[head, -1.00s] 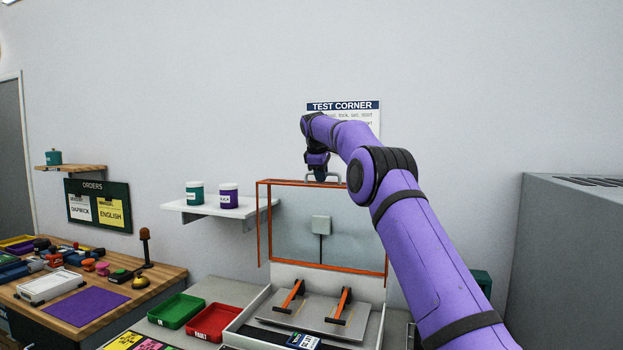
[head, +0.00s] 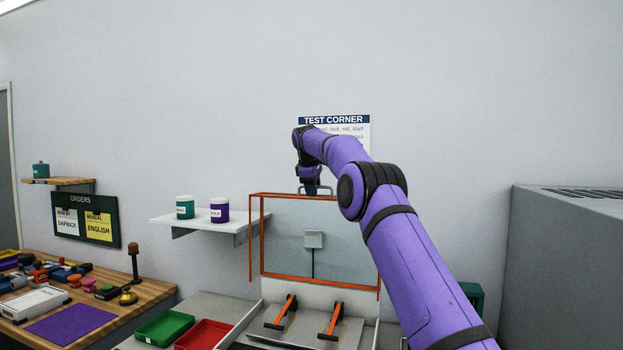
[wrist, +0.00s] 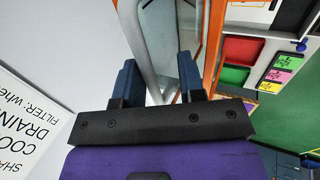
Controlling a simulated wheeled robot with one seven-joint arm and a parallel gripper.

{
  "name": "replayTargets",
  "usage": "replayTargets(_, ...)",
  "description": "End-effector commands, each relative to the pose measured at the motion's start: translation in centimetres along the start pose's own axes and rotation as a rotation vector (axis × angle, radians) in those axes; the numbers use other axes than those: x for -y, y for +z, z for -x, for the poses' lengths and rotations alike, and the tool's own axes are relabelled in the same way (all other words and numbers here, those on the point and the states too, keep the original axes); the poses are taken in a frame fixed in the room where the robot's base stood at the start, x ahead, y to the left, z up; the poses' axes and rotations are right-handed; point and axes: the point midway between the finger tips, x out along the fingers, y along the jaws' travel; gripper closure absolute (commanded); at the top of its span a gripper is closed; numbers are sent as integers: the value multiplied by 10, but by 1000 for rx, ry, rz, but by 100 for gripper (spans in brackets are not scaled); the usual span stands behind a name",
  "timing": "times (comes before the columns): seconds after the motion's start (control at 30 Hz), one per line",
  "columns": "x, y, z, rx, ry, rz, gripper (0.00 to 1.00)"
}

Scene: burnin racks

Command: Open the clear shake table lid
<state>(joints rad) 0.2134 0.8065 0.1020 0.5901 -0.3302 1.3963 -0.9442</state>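The clear shake table lid (head: 285,225), a see-through panel in an orange frame, stands upright at the back of the shake table (head: 345,345). Its grey handle (head: 327,189) is on the top edge. My gripper (head: 312,190) is at this handle, with the arm reaching over from the right. In the wrist view the two dark blue fingers (wrist: 157,80) are spread apart, with the grey handle (wrist: 128,25) passing in front of and between them. A gap shows inside the fingers. Two orange-and-black clamps (head: 281,312) sit on the table plate.
A green tray (head: 165,328) and a red tray (head: 204,335) lie left of the shake table. A wall shelf (head: 205,221) with two jars is left of the lid. A large grey cabinet (head: 570,270) stands at the right.

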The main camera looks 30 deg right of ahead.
Motion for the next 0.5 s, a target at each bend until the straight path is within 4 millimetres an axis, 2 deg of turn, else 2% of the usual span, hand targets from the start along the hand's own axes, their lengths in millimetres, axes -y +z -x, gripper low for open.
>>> replayTargets(0.4,0,-1,78,-5,6,0,64)
replayTargets(0.5,-1,-1,85,-2,4,-1,64)
